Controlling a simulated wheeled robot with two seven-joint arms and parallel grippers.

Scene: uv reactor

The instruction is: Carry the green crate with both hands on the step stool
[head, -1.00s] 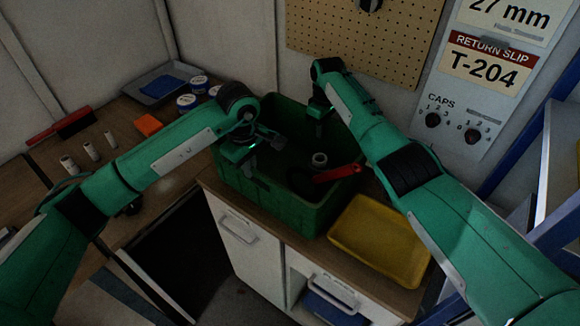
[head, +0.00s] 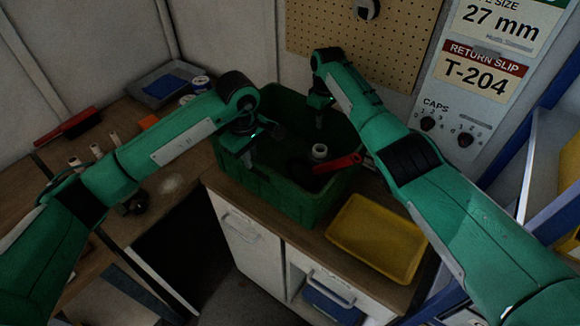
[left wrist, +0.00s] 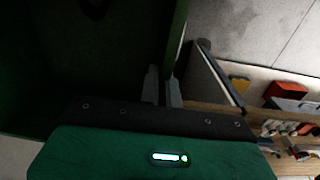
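The green crate (head: 265,188) stands on the white cabinet's top, its long side facing me. Inside lie a red-handled tool (head: 338,165) and a pale ring-shaped piece (head: 319,151). I cannot make out a step stool.
A yellow tray (head: 372,242) sits right of the crate on the cabinet top (head: 312,240). A wooden bench (head: 85,140) on the left holds a red brush (head: 70,124), a grey tray (head: 160,84) and small cylinders. Pegboard and sign panel stand behind; a blue-framed shelf (head: 530,150) is at right.

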